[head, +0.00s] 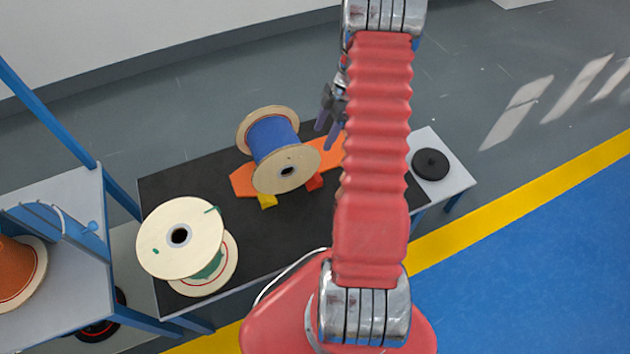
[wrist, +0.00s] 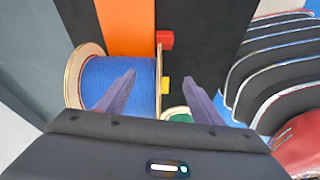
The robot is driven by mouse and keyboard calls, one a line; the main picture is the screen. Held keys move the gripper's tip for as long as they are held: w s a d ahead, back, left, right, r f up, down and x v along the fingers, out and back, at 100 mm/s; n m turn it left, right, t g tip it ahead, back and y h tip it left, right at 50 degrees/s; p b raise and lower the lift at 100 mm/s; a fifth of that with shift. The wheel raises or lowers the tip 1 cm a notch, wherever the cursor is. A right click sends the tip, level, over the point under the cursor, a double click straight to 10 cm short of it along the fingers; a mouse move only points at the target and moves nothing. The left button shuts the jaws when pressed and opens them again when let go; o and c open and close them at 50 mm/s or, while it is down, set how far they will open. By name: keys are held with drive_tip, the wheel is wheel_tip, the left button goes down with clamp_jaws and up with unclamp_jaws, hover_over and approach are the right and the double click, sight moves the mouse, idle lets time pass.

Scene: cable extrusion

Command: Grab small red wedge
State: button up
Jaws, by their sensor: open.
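The small red wedge (head: 315,182) lies on the black table top, against the right side of the blue cable spool near its lower flange. In the wrist view the red wedge (wrist: 165,39) sits beside the spool's rim, beyond my fingertips. A yellow wedge (head: 267,201) lies by the same flange to the left, and shows between my fingers in the wrist view (wrist: 165,86). The blue spool (head: 273,140) rests on its side on an orange board (head: 243,181). My gripper (head: 328,110) is open and empty, above the table, apart from the wedges.
A pale spool with green cable (head: 181,238) stands at the table's front left. A black disc (head: 431,164) lies on a light surface at the right. A blue-framed rack (head: 112,235) with an orange spool is at the left. The black table top is bare between spools.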

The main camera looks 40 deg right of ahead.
drive_tip(key=s+d+f+n, duration=0.1)
drive_tip(key=s+d+f, duration=0.1)
drive_tip(key=f, duration=0.5)
drive_tip(key=shift+s+d+f+n+y, duration=0.3)
drive_tip(key=shift+d, duration=0.45)
approach(313, 181)
drive_tip(key=d+f, duration=0.2)
drive_tip(key=shift+s+f, duration=0.1)
drive_tip(key=shift+s, duration=0.1)
drive_tip(key=shift+a, duration=0.1)
drive_tip(key=shift+x, duration=2.6)
drive_tip(key=shift+w, duration=0.2)
drive_tip(key=shift+c, duration=0.2)
